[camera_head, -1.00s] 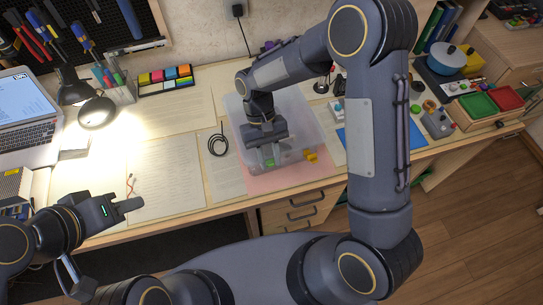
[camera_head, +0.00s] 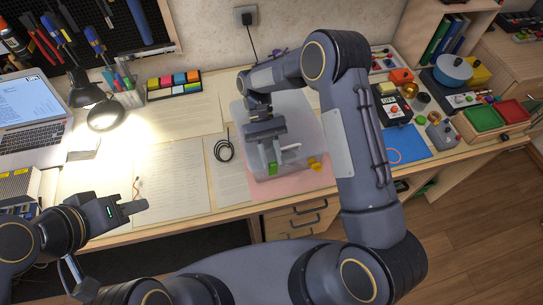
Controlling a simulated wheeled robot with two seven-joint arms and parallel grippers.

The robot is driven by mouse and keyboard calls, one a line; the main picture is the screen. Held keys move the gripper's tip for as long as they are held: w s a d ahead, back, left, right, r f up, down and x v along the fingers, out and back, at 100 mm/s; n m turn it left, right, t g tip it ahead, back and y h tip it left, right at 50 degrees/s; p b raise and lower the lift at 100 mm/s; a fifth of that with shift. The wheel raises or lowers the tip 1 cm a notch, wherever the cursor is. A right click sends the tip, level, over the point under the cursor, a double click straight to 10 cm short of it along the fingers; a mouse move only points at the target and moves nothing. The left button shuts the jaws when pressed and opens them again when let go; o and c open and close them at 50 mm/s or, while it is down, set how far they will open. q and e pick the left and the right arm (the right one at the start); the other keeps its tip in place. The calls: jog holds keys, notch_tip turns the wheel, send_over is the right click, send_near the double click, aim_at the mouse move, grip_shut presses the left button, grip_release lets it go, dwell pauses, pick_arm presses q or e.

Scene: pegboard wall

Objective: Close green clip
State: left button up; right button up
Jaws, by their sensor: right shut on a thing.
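A clear plastic box (camera_head: 243,118) stands on a pink sheet near the desk's front edge. The green clip (camera_head: 273,169) shows at the box's front side, left of a yellow clip (camera_head: 315,163). My right gripper (camera_head: 279,158) is over the front of the box, its fingers pointing down toward the front edge. It is shut at the green clip, and its fingers partly hide the contact.
A blue sheet (camera_head: 405,145) and small devices lie to the right, beyond my right arm. A lamp (camera_head: 104,114), laptop (camera_head: 30,110) and pen holder (camera_head: 127,92) stand at the left. Papers cover the middle left.

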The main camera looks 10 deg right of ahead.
jog(key=o, duration=0.8)
jog(key=shift+o, duration=0.2)
jog(key=b+v, duration=0.2)
jog(key=v, duration=0.5)
jog(key=shift+a, duration=0.1)
jog(key=shift+w+r, duration=0.25)
jog(key=shift+w, duration=0.05)
